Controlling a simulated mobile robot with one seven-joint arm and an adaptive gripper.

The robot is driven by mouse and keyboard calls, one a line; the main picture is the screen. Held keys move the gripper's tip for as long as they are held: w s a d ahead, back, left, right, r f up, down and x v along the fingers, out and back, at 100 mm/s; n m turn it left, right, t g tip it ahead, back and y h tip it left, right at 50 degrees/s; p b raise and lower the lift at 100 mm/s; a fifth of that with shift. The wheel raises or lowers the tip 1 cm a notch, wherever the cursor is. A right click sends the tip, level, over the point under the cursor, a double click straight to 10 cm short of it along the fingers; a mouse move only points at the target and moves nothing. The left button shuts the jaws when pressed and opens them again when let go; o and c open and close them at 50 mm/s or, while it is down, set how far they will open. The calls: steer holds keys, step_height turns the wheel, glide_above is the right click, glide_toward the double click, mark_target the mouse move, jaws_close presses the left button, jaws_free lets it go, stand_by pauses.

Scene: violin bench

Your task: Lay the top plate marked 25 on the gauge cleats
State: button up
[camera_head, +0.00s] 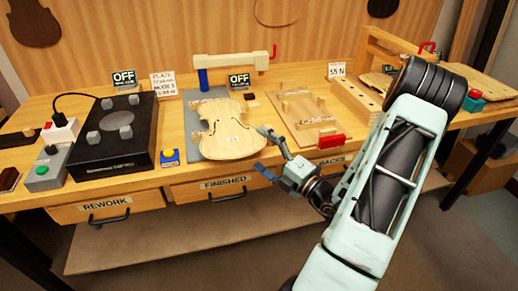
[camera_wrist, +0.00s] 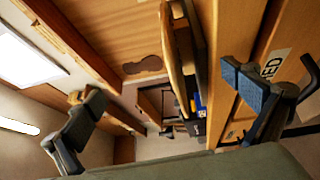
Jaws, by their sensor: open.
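A pale wooden violin plate (camera_head: 228,132) lies flat over the grey gauge mat (camera_head: 198,146) in the middle of the bench. Any number on it is too small to read, and I cannot tell whether it rests on the cleats, which it hides. My gripper (camera_head: 261,149) is open and empty at the plate's lower right edge, by the bench front. In the wrist view, the plate (camera_wrist: 178,60) shows edge-on, between the two spread fingers of my gripper (camera_wrist: 168,98) but beyond them. No touch is visible.
A gauge arm (camera_head: 233,61) on a blue post spans behind the plate. A black box with grey knobs (camera_head: 112,135) stands left, a blue-yellow button (camera_head: 169,157) nearby. A wooden board with blocks (camera_head: 305,118) and red clamp (camera_head: 331,141) lies right. Drawer handles (camera_head: 227,194) protrude below.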

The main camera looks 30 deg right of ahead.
steer(key=v, duration=1.2)
stand_by(0.3)
